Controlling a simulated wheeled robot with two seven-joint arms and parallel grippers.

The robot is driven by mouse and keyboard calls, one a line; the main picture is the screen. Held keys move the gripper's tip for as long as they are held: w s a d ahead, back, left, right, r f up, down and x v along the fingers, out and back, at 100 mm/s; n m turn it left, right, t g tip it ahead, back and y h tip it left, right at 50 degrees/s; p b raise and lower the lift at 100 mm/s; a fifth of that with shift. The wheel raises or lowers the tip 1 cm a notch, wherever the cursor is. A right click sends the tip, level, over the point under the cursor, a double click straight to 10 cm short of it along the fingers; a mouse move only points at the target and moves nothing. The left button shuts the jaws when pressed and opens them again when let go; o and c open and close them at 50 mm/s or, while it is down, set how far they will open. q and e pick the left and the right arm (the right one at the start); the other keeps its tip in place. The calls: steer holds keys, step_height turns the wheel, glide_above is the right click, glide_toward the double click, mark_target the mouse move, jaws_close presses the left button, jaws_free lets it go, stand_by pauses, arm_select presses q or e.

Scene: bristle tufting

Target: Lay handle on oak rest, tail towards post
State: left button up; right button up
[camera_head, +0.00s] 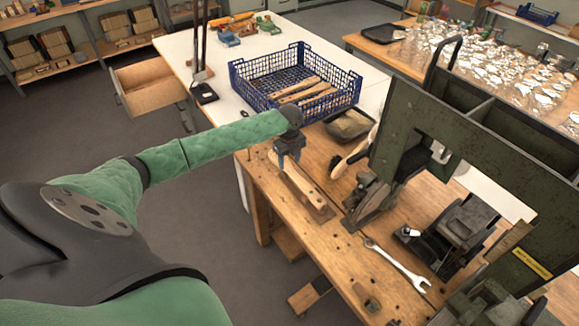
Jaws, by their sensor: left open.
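A pale wooden handle (300,182) lies lengthwise along a low wooden rest (320,213) on the workbench, running from beneath my left gripper towards the front right. My left gripper (287,161) is open, pointing down over the handle's far end. At this size I cannot tell whether its fingers touch the handle, and the gripper partly hides that end. I cannot make out which end is the tail, nor pick out the post with certainty. My right gripper is not in view.
A blue crate (347,88) with several wooden handles stands behind. A brush-like tool (352,158) and dark tray (350,124) lie right of the rest. A green machine frame (518,192) blocks the right. A spanner (399,267) lies in front.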

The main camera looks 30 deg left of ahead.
mark_target(289, 168)
arm_select(q)
step_height(289, 168, up, 9)
steer(key=b, duration=0.2)
steer(key=shift+b, duration=0.3)
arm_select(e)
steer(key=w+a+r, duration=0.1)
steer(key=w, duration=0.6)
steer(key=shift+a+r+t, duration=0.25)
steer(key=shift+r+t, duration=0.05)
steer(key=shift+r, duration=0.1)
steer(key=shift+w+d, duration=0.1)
